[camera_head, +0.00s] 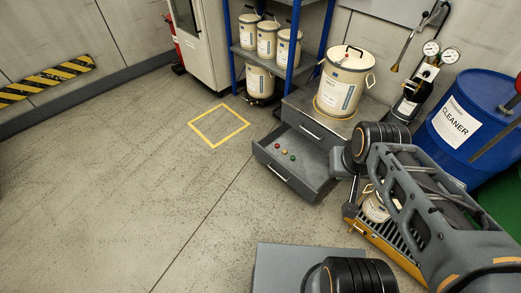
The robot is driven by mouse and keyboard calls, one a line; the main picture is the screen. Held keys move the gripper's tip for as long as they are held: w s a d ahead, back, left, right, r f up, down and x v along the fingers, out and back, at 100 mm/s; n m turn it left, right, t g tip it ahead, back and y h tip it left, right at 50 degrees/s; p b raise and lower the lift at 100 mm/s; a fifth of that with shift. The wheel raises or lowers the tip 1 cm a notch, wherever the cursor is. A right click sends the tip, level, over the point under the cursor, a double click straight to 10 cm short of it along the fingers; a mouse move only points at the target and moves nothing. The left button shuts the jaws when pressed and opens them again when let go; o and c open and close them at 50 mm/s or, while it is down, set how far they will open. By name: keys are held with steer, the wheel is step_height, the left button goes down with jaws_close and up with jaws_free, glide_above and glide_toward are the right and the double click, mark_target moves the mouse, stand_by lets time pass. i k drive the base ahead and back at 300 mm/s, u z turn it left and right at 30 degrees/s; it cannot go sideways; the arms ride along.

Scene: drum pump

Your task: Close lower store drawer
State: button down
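The lower store drawer (290,183) is pulled out from the grey cabinet (365,112) in the head view. Its front panel with a bar handle (281,174) faces the lower left. A few small red and green items (285,150) lie inside it. The upper drawer (312,130) above it looks shut. My arm crosses the right side of the picture and its wrist parts lie by the drawer's right end. I cannot make out my gripper's fingers there, nor whether they hold anything. The arm hides part of the drawer's right side.
A cream pail (342,82) stands on the cabinet. Several pails fill the blue-framed shelf (262,51) behind. A blue cleaner drum (465,130) and a pump with gauges (420,82) stand right. Another pail (376,207) shows behind my arm. The floor left of the drawer is clear.

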mark_target(307, 175)
steer(key=u, duration=0.6)
steer(key=i, duration=1.05)
steer(key=u, duration=0.85)
steer(key=i, duration=0.25)
steer(key=u, duration=0.2)
